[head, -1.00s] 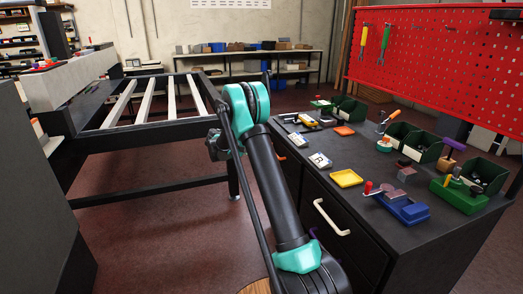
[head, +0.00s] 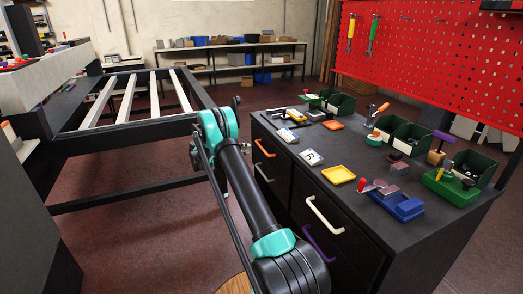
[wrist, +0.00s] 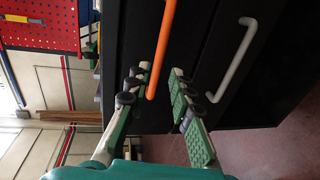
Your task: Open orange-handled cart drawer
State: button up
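The black cart's (head: 375,236) front has a drawer with an orange handle (head: 265,149) at its far upper left in the head view. That drawer looks flush with the front. In the wrist view the orange handle (wrist: 164,45) runs down from the top edge, and its lower end lies between my fingertips in the picture. My gripper (wrist: 160,88) is open, with one finger on each side of that handle end. I cannot tell whether a finger touches it. In the head view my arm hides most of the gripper.
A pale handle (head: 264,172) sits below the orange one, and it also shows in the wrist view (wrist: 235,60) beside my right finger. A larger pale handle (head: 326,216) and a purple handle (head: 319,244) are nearer. A black slatted frame (head: 120,130) stands left. Tools and bins crowd the cart top.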

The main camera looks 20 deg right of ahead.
aim_at(262, 149)
jog(key=x, duration=1)
jog(key=shift+s, duration=0.1)
jog(key=shift+d, duration=0.1)
jog(key=shift+c, duration=0.6)
grip_shut()
